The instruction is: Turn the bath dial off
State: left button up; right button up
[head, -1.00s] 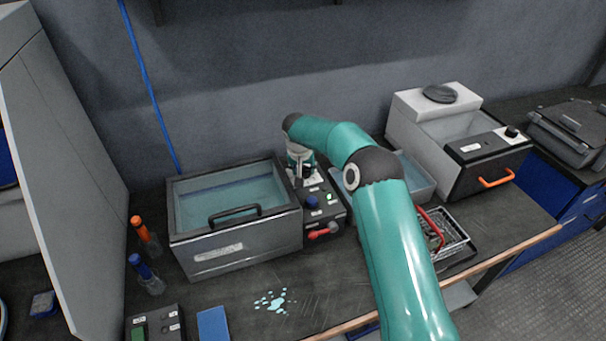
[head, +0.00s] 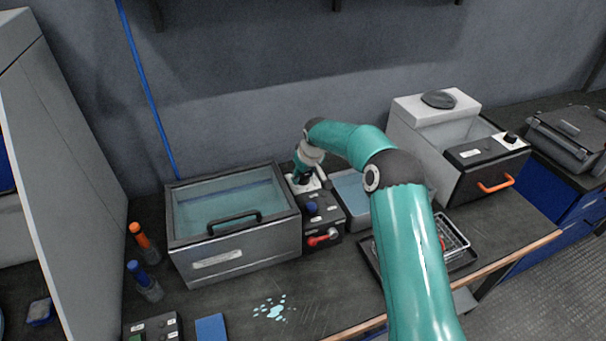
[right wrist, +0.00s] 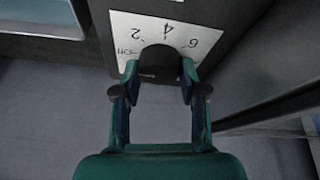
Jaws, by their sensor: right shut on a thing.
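The bath dial is a round black knob (right wrist: 160,58) on a white plate (right wrist: 208,38) with the figures 2, 4 and 6, in the right wrist view. My right gripper (right wrist: 160,72) is shut on the dial, one finger on each side of it. In the head view my right gripper (head: 302,178) reaches down to the back of the black control box (head: 326,222), where the white plate partly shows and the dial is mostly hidden. The dial's pointer cannot be made out. My left gripper is not in view.
A lidded water bath (head: 235,245) stands left of the control box. A blue knob (head: 312,208) and a red lever (head: 320,239) are on the box near my gripper. A blue-filled tray (head: 352,190) is to its right. A wire basket (head: 455,240) stands near the front edge.

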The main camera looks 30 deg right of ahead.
dwell(0.3)
jog(key=o, duration=1.1)
jog(key=shift+o, duration=0.2)
jog(key=shift+r, duration=0.1)
jog(key=v, duration=1.1)
jog(key=shift+r, duration=0.35)
jog(key=shift+s+a, duration=0.1)
